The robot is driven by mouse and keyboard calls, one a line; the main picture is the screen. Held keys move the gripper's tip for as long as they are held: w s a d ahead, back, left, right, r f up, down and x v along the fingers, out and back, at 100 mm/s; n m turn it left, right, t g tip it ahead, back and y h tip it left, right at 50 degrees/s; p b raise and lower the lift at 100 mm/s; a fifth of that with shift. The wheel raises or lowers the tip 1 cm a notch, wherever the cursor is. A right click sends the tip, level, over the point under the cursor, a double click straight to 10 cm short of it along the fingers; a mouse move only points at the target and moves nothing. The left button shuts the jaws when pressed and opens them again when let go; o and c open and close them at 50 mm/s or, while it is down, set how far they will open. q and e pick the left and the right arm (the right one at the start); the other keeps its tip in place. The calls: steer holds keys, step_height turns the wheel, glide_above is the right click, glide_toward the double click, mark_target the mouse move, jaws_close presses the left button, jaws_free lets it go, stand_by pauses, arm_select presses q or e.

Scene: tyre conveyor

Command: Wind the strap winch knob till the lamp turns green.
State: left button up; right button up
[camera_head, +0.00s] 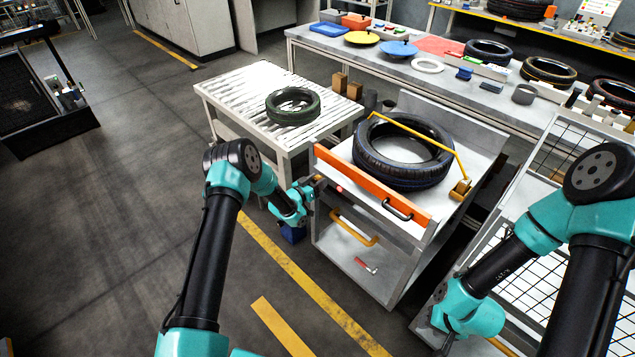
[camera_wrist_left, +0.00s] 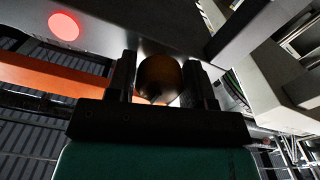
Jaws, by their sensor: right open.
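The strap winch knob (camera_wrist_left: 160,78) is a round dark bronze knob on the cart's side, seen in the left wrist view. My left gripper (camera_head: 316,184) is at the cart's front left corner, and its two black fingers (camera_wrist_left: 160,75) stand on either side of the knob, with no clear gap. The lamp glows red in the left wrist view (camera_wrist_left: 63,26) and shows as a small red spot in the head view (camera_head: 339,189). A yellow strap (camera_head: 425,132) runs over the black tyre (camera_head: 380,168) on the cart. My right gripper (camera_head: 432,332) is low beside the cart, away from the knob and partly hidden.
The cart (camera_head: 345,243) has an orange front board (camera_head: 365,182), a black handle (camera_head: 397,210) and a yellow handle (camera_head: 352,228). A roller conveyor (camera_head: 235,92) with another tyre (camera_head: 293,106) stands behind left. A wire mesh rack (camera_head: 530,290) is at right.

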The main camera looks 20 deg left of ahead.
arm_select(q)
steer(key=c, duration=0.5)
steer(key=m, duration=1.2)
steer(key=shift+w+a, duration=0.1)
stand_by(0.4)
steer(key=shift+m, duration=0.3)
steer(key=o, duration=0.9)
steer(key=shift+o, duration=0.2)
